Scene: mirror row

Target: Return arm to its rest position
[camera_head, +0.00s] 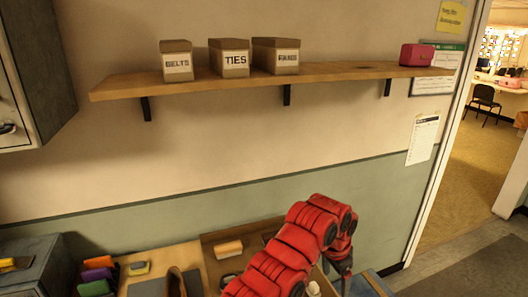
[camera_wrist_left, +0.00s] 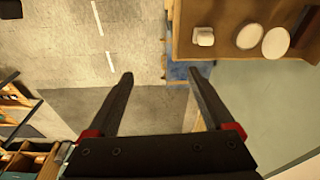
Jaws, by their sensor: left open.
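My red left arm (camera_head: 290,250) rises from the bottom edge in the head view and bends over the right end of the counter. Behind the fingers are grey floor and a blue surface (camera_wrist_left: 188,72). My right gripper is in neither view.
A wall shelf (camera_head: 330,77) holds boxes labelled BELTS (camera_head: 176,62) and TIES (camera_head: 230,60), another box (camera_head: 277,57) and a pink case (camera_head: 417,55). The counter (camera_head: 190,255) carries small items. A doorway (camera_head: 470,140) opens at right. Wooden shelving (camera_wrist_left: 25,160) shows in the wrist view.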

